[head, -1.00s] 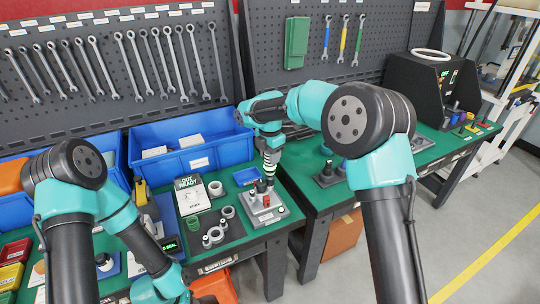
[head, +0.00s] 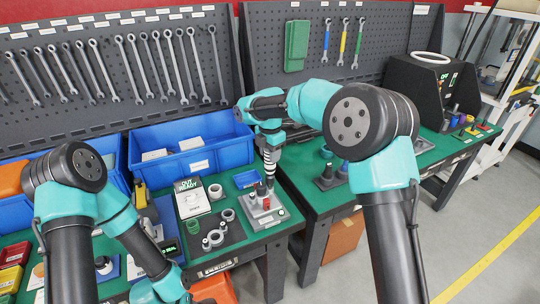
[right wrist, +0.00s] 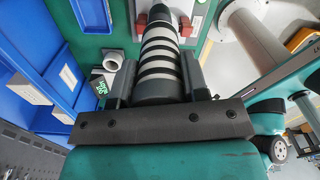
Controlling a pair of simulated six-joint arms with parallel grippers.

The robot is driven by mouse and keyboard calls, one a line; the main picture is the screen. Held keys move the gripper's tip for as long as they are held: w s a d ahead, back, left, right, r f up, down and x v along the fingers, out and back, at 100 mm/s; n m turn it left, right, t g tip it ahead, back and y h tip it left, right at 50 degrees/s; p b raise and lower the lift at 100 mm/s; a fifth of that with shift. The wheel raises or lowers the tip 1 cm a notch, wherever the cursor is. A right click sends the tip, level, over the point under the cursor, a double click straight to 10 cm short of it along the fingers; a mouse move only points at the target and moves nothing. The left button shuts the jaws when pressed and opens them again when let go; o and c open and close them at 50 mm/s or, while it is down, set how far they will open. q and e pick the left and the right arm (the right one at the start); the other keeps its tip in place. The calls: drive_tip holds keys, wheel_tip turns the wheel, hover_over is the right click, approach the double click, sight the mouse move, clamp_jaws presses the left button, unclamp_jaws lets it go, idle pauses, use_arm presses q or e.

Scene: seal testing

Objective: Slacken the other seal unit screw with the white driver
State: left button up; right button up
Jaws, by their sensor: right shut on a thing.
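The driver (head: 270,155), with a black and white banded handle, stands near upright in my right gripper (head: 270,138). The banded handle (right wrist: 160,62) lies between both fingers of the right gripper (right wrist: 160,85) in the right wrist view, pointing away from the palm. Below it on the green bench is the seal unit (head: 274,216), a grey block with a red part and dark posts. The driver's lower end is over or at this block; whether it touches a screw cannot be told. My left gripper (head: 160,290) is low at the bottom edge, and its fingers are not clear.
A dark mat with several rings (head: 213,238) and a white card (head: 192,200) lie left of the unit. Blue bins (head: 190,158) stand behind. A gap separates this bench from the right one, which holds dark fixtures (head: 328,180) and a black tester (head: 425,85).

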drive_tip(key=shift+r, duration=0.1)
drive_tip(key=shift+r, duration=2.45)
